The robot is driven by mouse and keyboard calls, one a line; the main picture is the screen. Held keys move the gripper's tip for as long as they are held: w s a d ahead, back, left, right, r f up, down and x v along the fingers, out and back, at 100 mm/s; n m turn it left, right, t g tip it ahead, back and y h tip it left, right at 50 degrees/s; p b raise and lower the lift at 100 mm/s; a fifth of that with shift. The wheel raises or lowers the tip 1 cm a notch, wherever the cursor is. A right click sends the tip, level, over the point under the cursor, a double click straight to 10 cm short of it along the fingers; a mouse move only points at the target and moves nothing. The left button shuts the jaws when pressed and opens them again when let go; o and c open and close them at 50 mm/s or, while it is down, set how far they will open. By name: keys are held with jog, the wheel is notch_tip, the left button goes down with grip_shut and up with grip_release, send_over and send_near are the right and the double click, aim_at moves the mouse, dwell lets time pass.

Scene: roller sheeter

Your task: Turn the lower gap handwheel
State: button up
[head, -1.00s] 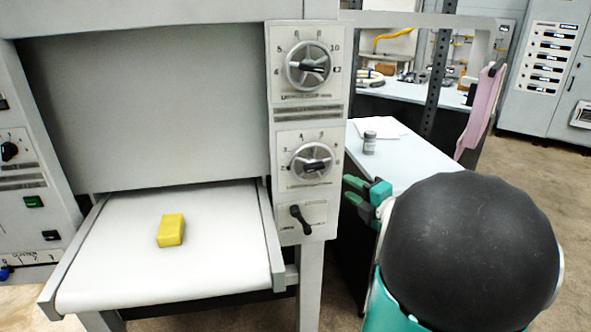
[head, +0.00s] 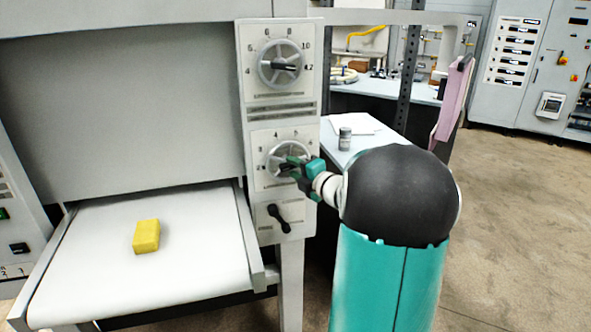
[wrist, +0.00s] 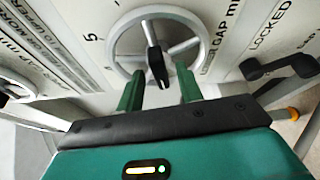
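The lower gap handwheel (head: 286,158) is a silver spoked wheel with a dark pointer bar, on the light grey panel below a matching upper handwheel (head: 281,65). The lower wheel also shows in the wrist view (wrist: 172,22), labelled as a gap in mm. My gripper (head: 289,165) is in front of the lower wheel and hides part of it. In the wrist view my gripper (wrist: 160,88) has its two green fingers apart, on either side of the wheel's dark bar (wrist: 156,62). I cannot tell whether the fingers touch the wheel.
A black lever (head: 279,218) sits below the lower wheel, and a lock lever (wrist: 278,68) shows close at right in the wrist view. A yellow block (head: 146,236) lies on the white belt (head: 90,290). A side table (head: 375,143) holds a small jar (head: 345,138).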

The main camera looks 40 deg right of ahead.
jog(key=shift+w, duration=0.1)
grip_shut()
